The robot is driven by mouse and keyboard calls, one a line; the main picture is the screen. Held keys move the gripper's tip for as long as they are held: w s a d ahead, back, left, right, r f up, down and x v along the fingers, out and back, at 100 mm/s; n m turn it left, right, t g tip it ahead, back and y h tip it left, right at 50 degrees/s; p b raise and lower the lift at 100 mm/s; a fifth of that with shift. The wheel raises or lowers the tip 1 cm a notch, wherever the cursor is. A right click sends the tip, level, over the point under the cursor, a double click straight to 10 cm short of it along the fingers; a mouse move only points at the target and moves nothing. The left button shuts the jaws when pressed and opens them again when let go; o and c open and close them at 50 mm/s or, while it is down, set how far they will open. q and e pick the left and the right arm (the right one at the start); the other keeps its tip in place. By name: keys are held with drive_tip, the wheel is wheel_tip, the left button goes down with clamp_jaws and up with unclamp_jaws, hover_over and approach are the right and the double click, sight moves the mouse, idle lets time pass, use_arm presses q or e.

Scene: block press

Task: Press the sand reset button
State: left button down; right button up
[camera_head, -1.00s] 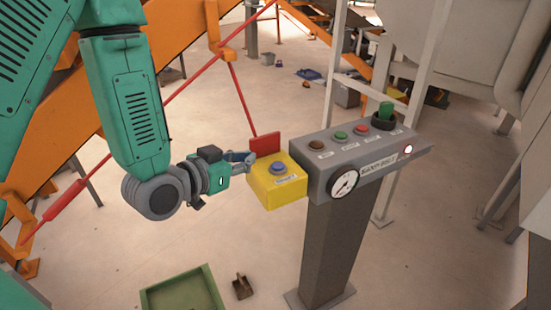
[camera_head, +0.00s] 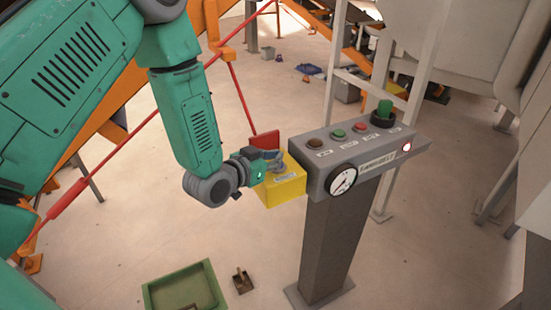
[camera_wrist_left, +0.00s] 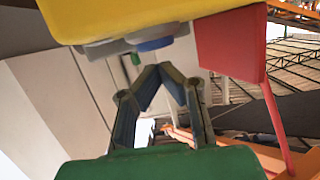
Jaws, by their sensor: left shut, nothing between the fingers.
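The yellow box (camera_head: 287,193) is fixed to the left end of a grey control panel. My left gripper (camera_head: 278,158) reaches in from the left with its fingers over the top of this box. The fingers largely cover the box's button in the head view. In the left wrist view, the blue button (camera_wrist_left: 152,44) shows on the yellow box (camera_wrist_left: 120,14), at the top of the picture. The shut, empty fingertips (camera_wrist_left: 163,68) are just below the button in that picture. I cannot tell whether they touch it. My right gripper is not in view.
The grey panel (camera_head: 322,178) carries brown, green and red buttons, a green knob (camera_head: 384,108), a dial (camera_head: 342,180) and a lit lamp. A red plate (camera_head: 266,141) stands behind the yellow box. A green tray (camera_head: 152,295) lies on the floor.

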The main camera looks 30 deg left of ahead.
use_arm(q)
drive_tip(key=shift+f, duration=0.65)
